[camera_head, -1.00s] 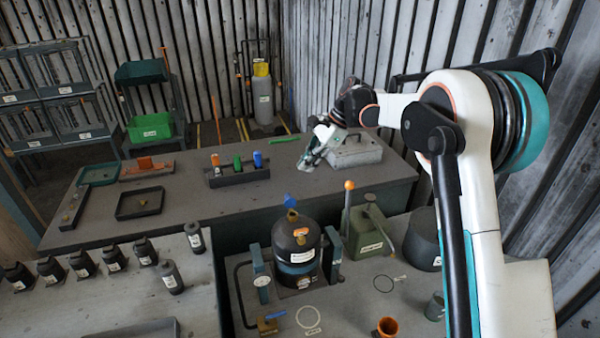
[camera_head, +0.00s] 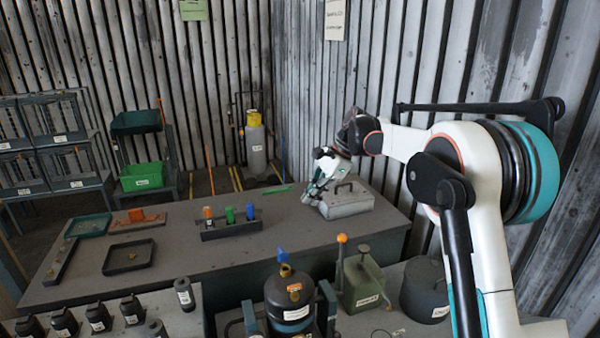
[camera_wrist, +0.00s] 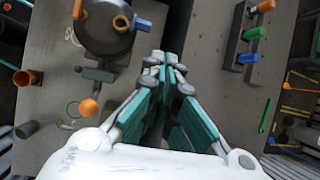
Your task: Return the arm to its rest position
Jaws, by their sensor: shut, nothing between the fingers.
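My arm reaches from the right side of the head view over the far bench. My gripper (camera_head: 312,198) is at its end, pointing down beside a grey lidded box with a handle (camera_head: 347,203). I cannot tell from the head view whether it touches the box. In the wrist view my gripper (camera_wrist: 165,62) has its teal fingers together at the tips, with nothing between them.
The far bench (camera_head: 180,262) holds a rack with orange, green and blue pieces (camera_head: 231,228) and a shallow black tray (camera_head: 129,257). Nearer stand a dark round housing (camera_head: 290,300), a green box with an orange-knobbed lever (camera_head: 362,282) and several black bottles (camera_head: 98,317).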

